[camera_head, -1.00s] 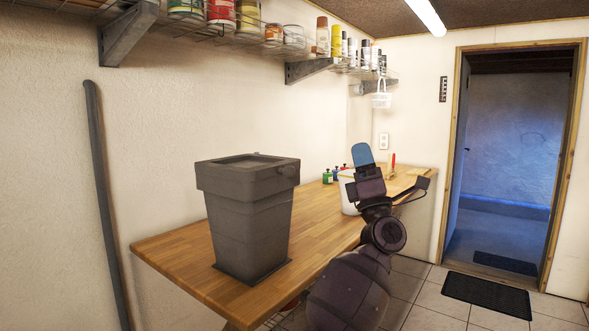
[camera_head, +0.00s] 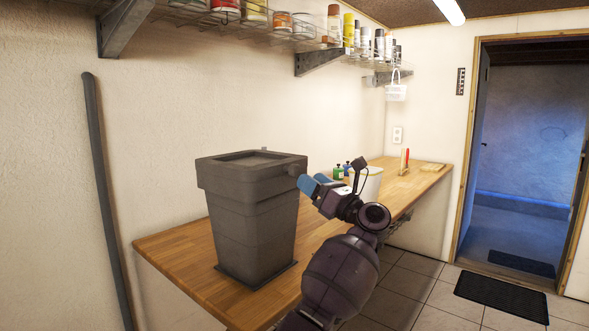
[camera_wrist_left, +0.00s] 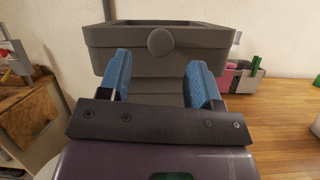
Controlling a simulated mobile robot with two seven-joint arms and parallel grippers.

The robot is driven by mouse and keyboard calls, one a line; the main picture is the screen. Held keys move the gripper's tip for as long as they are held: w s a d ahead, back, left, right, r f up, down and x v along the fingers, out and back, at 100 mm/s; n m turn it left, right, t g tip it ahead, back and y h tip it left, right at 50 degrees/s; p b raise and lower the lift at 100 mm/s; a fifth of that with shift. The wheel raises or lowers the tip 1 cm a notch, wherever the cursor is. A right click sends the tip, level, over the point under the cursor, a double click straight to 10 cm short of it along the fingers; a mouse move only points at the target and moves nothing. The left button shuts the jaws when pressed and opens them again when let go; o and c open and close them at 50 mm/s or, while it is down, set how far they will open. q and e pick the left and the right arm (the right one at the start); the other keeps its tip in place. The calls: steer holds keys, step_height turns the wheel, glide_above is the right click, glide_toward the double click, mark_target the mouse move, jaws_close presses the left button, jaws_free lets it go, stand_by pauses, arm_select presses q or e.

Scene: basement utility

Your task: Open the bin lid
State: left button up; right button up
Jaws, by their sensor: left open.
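The grey bin (camera_head: 250,232) stands upright on the wooden workbench. Its lid (camera_head: 205,172) is on top and looks closed, with a recessed panel. A round knob (camera_wrist_left: 160,42) sticks out of the lid's front side in the left wrist view; it also shows at the lid's right in the head view (camera_head: 292,170). My left gripper (camera_head: 312,184) has blue fingers, open and empty, pointing at the knob from the right. In the left wrist view the gripper (camera_wrist_left: 158,68) has its fingers on either side of the knob's line, apparently short of it. My right gripper is out of view.
The workbench (camera_head: 172,253) has free wood left of the bin. A white bucket (camera_head: 368,186) and small bottles (camera_head: 341,172) stand behind my gripper. A wire shelf with cans (camera_head: 255,14) hangs above. A doorway (camera_head: 525,165) is at right.

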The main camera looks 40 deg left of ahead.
mark_target(298, 172)
arm_select(q)
steer(key=shift+p+x, duration=0.3)
steer(key=shift+x, duration=2.85)
steer(key=shift+c, duration=0.3)
jaws_close()
